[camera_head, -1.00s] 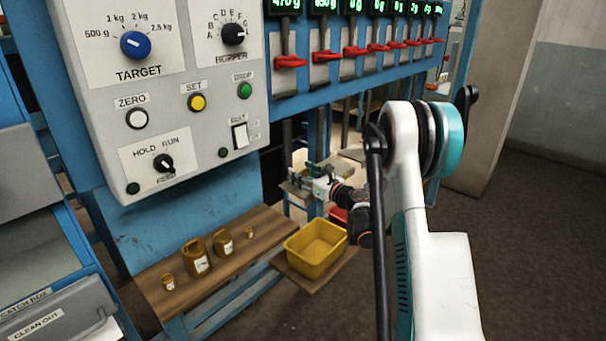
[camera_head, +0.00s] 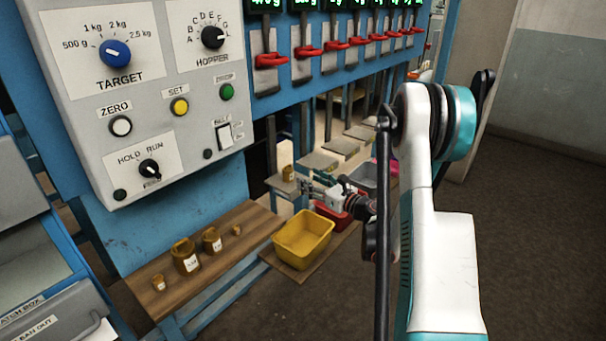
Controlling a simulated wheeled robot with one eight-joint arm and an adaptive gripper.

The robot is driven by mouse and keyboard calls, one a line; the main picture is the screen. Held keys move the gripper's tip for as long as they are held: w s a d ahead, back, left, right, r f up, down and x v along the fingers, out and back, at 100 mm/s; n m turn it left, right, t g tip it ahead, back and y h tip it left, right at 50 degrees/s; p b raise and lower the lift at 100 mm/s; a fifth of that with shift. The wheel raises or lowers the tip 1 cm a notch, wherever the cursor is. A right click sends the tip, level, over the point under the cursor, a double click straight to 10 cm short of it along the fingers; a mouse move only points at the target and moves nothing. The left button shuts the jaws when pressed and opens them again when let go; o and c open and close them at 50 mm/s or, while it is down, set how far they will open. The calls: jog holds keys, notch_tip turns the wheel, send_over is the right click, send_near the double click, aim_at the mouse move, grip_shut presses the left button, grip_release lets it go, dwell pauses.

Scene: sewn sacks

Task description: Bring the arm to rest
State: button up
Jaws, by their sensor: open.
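My arm (camera_head: 432,220) reaches up on the right side of the view and bends down and forward. My gripper (camera_head: 305,188) is small and far off, just above and behind the yellow bin, in front of the row of grey platforms. Its fingers look apart and I see nothing held between them. A small brown sack or weight (camera_head: 287,173) stands on the leftmost platform (camera_head: 281,186), just beyond the fingertips and apart from them as far as I can tell.
A yellow bin (camera_head: 303,238) stands on a wooden shelf, with a red bin (camera_head: 332,218) partly hidden behind it. Several brown weights (camera_head: 186,259) stand on the wooden bench (camera_head: 240,222). The grey control panel (camera_head: 140,100) and red levers (camera_head: 307,52) are left and above. Floor at right is clear.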

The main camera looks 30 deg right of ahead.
jog(key=shift+s+d, duration=0.1)
jog(key=shift+s, duration=0.2)
